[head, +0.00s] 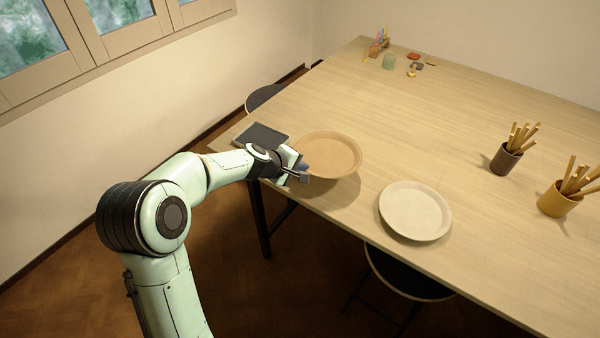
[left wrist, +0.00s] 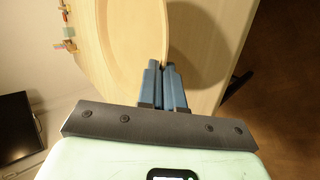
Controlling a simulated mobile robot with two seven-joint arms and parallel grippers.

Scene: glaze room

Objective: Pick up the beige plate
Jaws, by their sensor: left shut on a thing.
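The beige plate (head: 330,152) is a round, shallow tan dish near the left front edge of the table. My left gripper (head: 303,173) is shut on its near rim. The plate's shadow falls apart from it on the wood, so it is held above the tabletop. In the left wrist view the blue fingers of my left gripper (left wrist: 168,70) are close together at the rim of the plate (left wrist: 125,35). The fingers hide a small part of the rim. A paler, cream-white plate (head: 415,210) lies on the table to the right. My right gripper is not in view.
The wooden table (head: 420,125) has wide clear room in the middle. A dark flat slab (head: 262,137) lies at its left edge. A brown cup (head: 505,160) and a yellow cup (head: 555,200) hold sticks at the right.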

